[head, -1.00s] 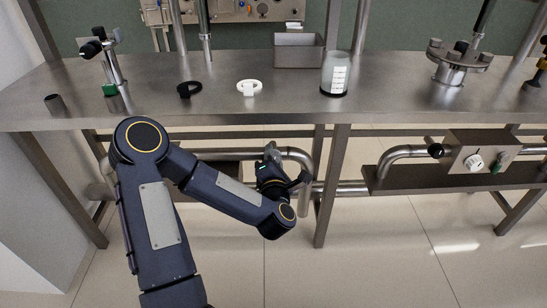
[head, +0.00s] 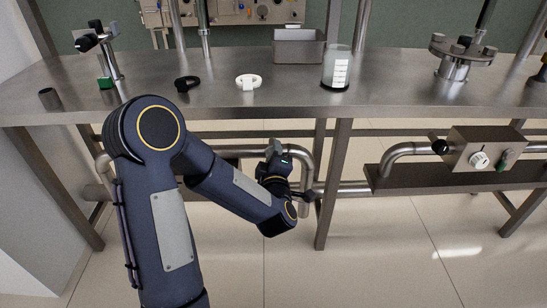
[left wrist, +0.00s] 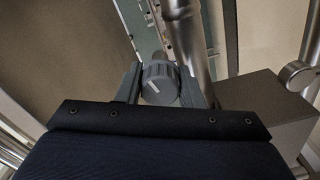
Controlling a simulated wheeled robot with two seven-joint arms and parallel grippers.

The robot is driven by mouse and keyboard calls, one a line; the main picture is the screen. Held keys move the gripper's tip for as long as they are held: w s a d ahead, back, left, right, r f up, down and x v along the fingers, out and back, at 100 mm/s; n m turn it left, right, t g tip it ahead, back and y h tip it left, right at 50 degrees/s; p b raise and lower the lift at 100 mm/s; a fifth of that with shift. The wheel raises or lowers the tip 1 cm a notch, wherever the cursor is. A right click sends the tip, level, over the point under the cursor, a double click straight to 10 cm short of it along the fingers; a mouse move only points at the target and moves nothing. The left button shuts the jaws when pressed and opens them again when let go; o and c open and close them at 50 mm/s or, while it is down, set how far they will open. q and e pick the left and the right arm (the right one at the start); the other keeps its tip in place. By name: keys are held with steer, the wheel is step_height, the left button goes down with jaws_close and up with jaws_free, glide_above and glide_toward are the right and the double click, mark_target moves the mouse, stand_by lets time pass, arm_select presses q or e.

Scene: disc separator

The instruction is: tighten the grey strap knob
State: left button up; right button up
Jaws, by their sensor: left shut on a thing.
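The line runs at a slant. My left gripper (left wrist: 161,88) has one finger on each side of the knob and is shut on it. In the head view my left gripper (head: 272,150) is below the front edge of the bench, beside the bent pipe. The knob cannot be made out there. My right gripper is not in view.
The steel bench (head: 215,105) is above the gripper. A bent pipe (head: 306,170) runs just right of it. On the bench are a black ring (head: 187,84), a white ring (head: 248,82), a jar (head: 336,68) and a metal bin (head: 298,50). A valve box (head: 482,148) is at right.

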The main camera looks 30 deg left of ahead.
arm_select(q)
steer(key=m, duration=0.4)
steer(key=shift+f+m+b, duration=0.1)
steer(key=shift+m+b, duration=0.2)
steer(key=m, duration=0.2)
steer(key=shift+m, duration=0.4)
steer(key=m, duration=0.2)
steer(key=shift+m+p, duration=0.3)
steer(key=shift+m, duration=0.1)
steer(key=m+p, duration=0.2)
steer(key=m, duration=0.3)
steer(key=m+p, duration=0.2)
steer(key=m, duration=0.3)
steer(key=shift+s+m, duration=0.1)
steer(key=shift+m, duration=0.3)
steer(key=shift+a, duration=0.1)
steer(key=o, duration=1)
steer(key=shift+c, duration=0.2)
